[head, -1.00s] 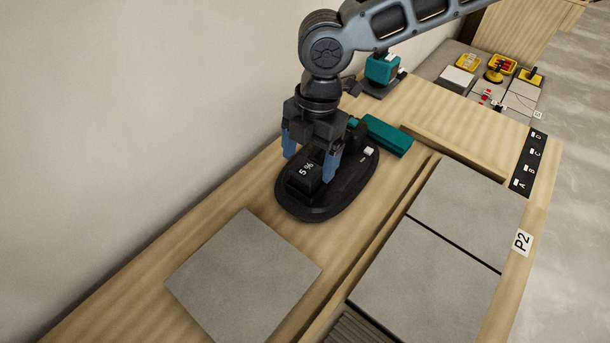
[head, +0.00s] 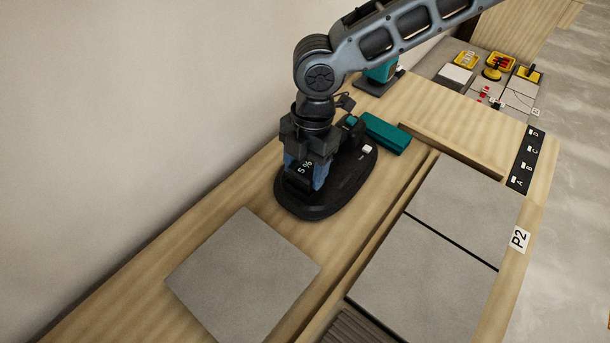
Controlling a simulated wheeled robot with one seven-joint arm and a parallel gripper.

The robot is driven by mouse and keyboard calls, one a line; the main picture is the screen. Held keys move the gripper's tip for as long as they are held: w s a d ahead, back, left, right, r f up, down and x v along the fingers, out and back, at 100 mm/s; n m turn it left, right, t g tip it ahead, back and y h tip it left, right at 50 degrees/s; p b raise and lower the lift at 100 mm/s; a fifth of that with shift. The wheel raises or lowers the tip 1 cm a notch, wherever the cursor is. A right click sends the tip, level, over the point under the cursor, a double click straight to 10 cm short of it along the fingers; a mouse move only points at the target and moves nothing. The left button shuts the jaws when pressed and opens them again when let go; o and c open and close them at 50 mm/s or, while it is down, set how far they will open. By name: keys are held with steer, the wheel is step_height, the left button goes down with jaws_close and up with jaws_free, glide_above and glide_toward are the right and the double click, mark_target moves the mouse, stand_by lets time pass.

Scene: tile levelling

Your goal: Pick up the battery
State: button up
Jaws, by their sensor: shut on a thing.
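The battery (head: 304,182) is a small black block with a white "5 %" label on its top. It sits on the near end of a black oval device (head: 345,190) on the wooden bench. My gripper (head: 305,176) points down over that end, its blue fingers shut on the battery from both sides. The fingers hide part of the battery. The battery looks still seated on the device; I cannot see any gap beneath it.
A grey tile (head: 245,278) lies on the bench in front. A teal block (head: 386,133) lies behind the device. A teal tool (head: 380,75) stands behind. Yellow trays (head: 503,63) are far back.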

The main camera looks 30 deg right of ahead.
steer(key=shift+c, duration=1.4)
steer(key=shift+r, duration=0.1)
step_height(320, 180, up, 10)
steer(key=shift+f, duration=0.1)
step_height(320, 180, up, 6)
steer(key=p, duration=0.6)
glide_above(305, 167)
